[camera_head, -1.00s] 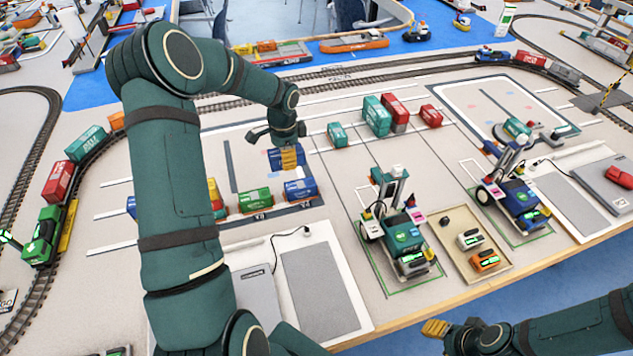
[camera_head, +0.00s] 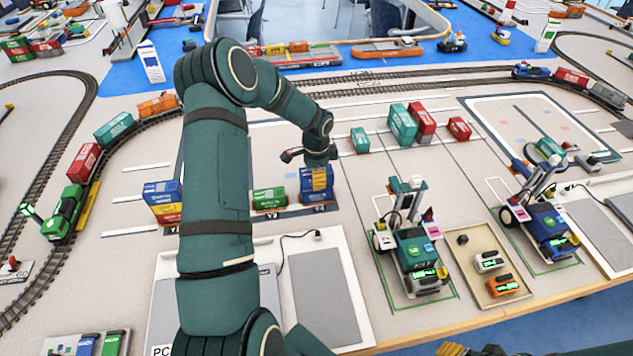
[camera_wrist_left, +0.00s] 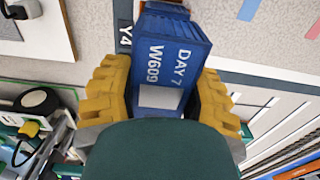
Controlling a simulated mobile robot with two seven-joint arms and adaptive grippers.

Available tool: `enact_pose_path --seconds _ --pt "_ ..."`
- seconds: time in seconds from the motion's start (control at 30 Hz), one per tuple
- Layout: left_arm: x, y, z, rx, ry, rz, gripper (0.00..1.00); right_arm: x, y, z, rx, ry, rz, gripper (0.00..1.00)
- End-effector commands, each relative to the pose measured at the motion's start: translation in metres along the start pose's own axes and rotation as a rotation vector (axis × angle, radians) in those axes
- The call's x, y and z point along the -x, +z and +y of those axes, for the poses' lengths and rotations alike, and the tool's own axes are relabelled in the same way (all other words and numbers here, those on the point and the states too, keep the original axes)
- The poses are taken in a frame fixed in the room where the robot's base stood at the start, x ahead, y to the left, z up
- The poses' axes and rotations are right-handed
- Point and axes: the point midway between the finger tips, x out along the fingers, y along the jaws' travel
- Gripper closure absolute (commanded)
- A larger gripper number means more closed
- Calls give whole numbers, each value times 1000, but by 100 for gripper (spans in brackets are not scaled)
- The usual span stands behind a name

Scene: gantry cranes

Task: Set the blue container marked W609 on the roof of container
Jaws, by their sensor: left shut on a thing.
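The blue container marked W609 (camera_wrist_left: 165,55) is between the yellow fingers of my left gripper (camera_wrist_left: 155,95) in the left wrist view. In the head view my left gripper (camera_head: 318,178) is shut on this container (camera_head: 306,180), directly above another blue container (camera_head: 320,197) at the spot marked Y4. The two look stacked and in line; I cannot tell whether they touch. The lower container is mostly hidden in the wrist view. My right gripper (camera_head: 458,349) shows only partly at the bottom edge, with its fingers unclear.
A green container (camera_head: 268,198) stands close left of the stack. A blue, yellow and red stack (camera_head: 163,202) is farther left. Teal (camera_head: 402,124) and red (camera_head: 459,128) containers stand behind to the right. A wheeled straddle crane (camera_head: 410,235) stands front right.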

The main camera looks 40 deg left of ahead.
Motion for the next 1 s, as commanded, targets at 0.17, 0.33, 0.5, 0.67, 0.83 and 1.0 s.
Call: enact_pose_path --seconds 0.17,0.33,0.5,0.67,0.83,1.0 --pt "-22 0 0 1 1 0 93 -3 2 1 1 0 -3 53" --pt "-21 0 0 1 0 0 93 -3 2 1 1 0 -3 53" --pt "-24 0 0 0 0 0 93 -5 2 2 1 0 -5 53" --pt "-24 0 0 0 0 0 24 -5 2 2 1 0 -5 53" --pt "-24 0 0 0 0 0 24 -5 2 2 1 0 -5 53" --pt "-21 0 0 1 0 0 24 -3 2 1 1 0 -4 53"
